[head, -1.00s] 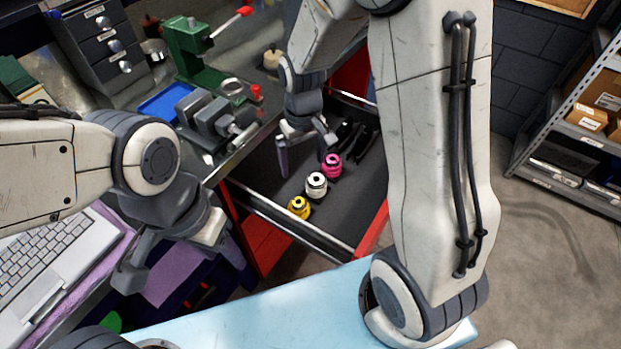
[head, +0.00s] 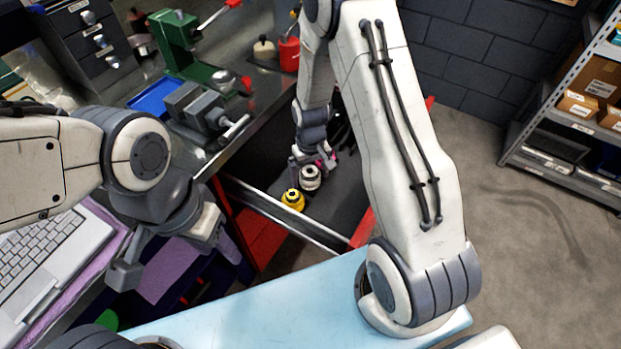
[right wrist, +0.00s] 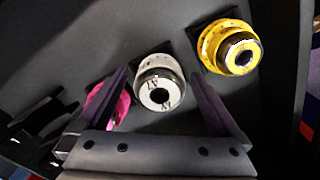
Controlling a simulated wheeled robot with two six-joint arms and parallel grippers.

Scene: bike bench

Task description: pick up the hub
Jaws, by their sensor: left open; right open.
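Three hubs stand in the open drawer: a yellow hub (head: 293,200), a white hub (head: 310,178) and a pink hub (head: 329,164) that is mostly hidden behind my right gripper (head: 313,163). In the right wrist view the open fingers of my right gripper (right wrist: 160,76) lie either side of the white hub (right wrist: 160,92). I cannot tell how far above it they are. The yellow hub (right wrist: 232,50) is outside the right finger, and the pink hub (right wrist: 103,103) is partly behind the left finger. My left gripper (head: 182,262) is open and empty, left of the drawer.
The drawer's front rim (head: 285,216) is close to the yellow hub. A vise (head: 200,112) and a blue tray (head: 155,97) sit on the bench. A laptop (head: 50,255) lies at the left. Dark tools (right wrist: 45,115) lie beyond the pink hub.

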